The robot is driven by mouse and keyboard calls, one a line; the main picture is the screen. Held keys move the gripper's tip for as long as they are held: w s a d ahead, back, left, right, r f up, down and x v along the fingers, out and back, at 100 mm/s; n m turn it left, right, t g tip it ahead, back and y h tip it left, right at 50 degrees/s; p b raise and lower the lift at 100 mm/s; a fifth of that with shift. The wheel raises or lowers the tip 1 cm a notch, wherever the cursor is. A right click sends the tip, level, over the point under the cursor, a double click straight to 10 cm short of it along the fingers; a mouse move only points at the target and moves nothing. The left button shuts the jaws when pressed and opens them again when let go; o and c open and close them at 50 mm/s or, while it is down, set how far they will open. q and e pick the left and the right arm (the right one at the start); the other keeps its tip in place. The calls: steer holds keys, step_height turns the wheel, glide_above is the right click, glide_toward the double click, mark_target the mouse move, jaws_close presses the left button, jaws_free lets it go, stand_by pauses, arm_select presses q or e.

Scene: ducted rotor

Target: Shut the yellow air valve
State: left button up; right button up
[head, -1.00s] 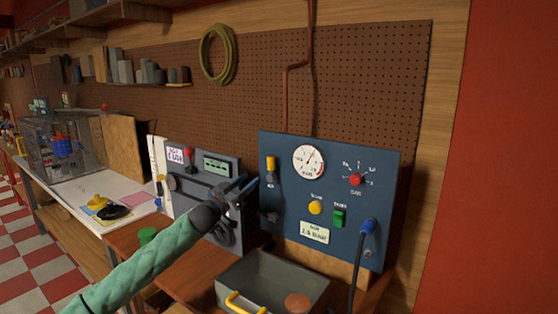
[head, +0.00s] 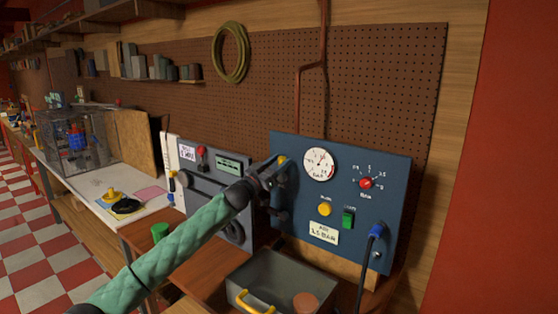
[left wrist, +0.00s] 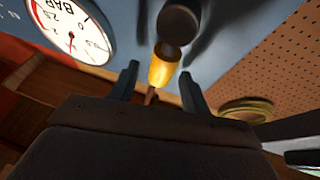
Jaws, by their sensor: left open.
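The yellow air valve handle (head: 282,159) is on the upper left of the blue panel, mostly hidden by my left gripper (head: 272,172) in the head view. In the left wrist view the yellow handle (left wrist: 163,67) extends from a dark round pivot (left wrist: 178,22) on the panel. My left gripper (left wrist: 158,75) is open, with one finger on each side of the handle's yellow end. Visible gaps separate the fingers from the handle in that view. My right gripper is in neither view.
A grey bin (head: 285,272) stands below. A grey machine (head: 205,160) is to the left.

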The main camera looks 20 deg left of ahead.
arm_select(q)
steer(key=shift+w+d, duration=0.1)
steer(key=shift+w, duration=0.1)
jaws_close()
stand_by(0.3)
